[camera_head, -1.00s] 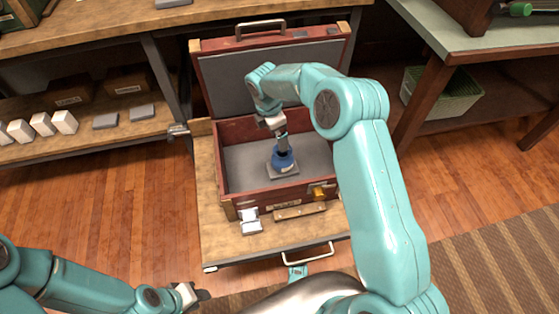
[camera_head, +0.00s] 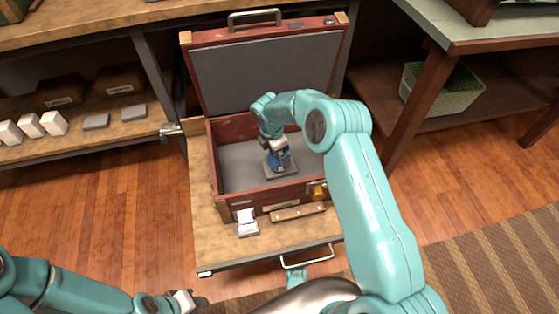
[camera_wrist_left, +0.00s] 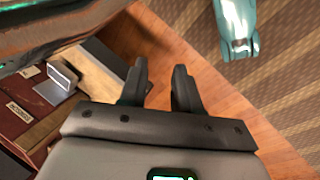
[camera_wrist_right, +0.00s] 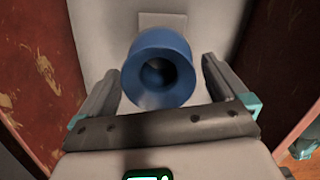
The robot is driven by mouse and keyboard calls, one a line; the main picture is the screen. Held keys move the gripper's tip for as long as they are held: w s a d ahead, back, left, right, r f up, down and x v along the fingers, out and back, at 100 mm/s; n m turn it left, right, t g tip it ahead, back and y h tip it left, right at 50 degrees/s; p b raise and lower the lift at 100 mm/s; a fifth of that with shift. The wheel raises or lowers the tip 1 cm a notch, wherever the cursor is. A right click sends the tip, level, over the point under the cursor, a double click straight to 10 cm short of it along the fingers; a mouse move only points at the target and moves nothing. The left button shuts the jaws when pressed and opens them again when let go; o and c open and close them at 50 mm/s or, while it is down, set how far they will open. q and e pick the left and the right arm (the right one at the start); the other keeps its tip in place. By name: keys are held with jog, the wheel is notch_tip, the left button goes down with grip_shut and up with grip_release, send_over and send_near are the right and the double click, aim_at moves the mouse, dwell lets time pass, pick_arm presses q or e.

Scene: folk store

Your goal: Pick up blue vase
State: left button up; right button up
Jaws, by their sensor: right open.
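The blue vase (camera_wrist_right: 158,72) stands in the open red case, on a small pale square base (camera_wrist_right: 162,20). In the right wrist view I look down into its round mouth. In the head view most of the vase (camera_head: 277,166) is hidden by my right gripper. My right gripper (camera_wrist_right: 158,80) is open, with one finger on each side of the vase; I cannot tell whether they touch it. My left gripper (camera_wrist_left: 160,72) is open and empty, away from the case; it also shows at the lower left of the head view (camera_head: 197,300).
The case (camera_head: 290,192) has a grey lining and a raised lid (camera_head: 262,75), and rests on a pulled-out wooden drawer (camera_head: 212,245). A metal latch (camera_head: 246,222) is at its front. Shelves with white boxes (camera_head: 30,125) are left; a basket (camera_head: 445,90) is right.

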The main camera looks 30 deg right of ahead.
jog(key=f, duration=0.2)
jog(key=f+b, duration=0.1)
jog(key=shift+d+f, duration=0.2)
jog(key=shift+f, duration=0.15)
jog(key=shift+r, duration=0.1)
jog(key=c, duration=1.1)
jog(key=shift+o, duration=0.2)
